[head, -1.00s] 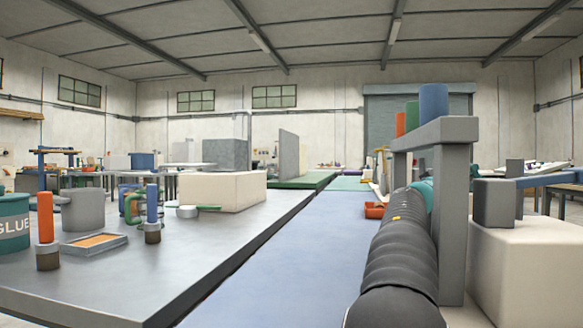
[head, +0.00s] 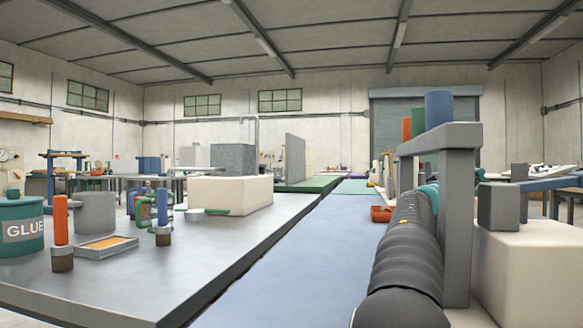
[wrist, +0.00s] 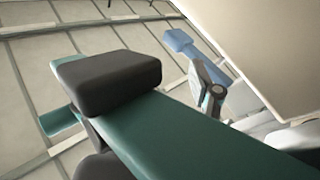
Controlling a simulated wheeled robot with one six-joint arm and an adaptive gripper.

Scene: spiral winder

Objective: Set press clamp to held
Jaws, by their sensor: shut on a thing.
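In the wrist view, a teal finger with a dark grey pad, part of my gripper (wrist: 108,82), fills the foreground. A blue piece (wrist: 190,45) and a grey jointed piece (wrist: 207,88) lie beyond it. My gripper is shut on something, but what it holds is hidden. In the head view, a post and my dark-sleeved arm hide most of the gripper; only a teal part shows.
A grey beam (head: 440,138) on posts carries red, green and blue cylinders, close to my arm. A cream box (head: 535,262) stands right. The grey table (head: 150,285) at left holds a glue bucket (head: 22,228), a tray and upright cylinders. A blue floor strip (head: 310,255) lies clear.

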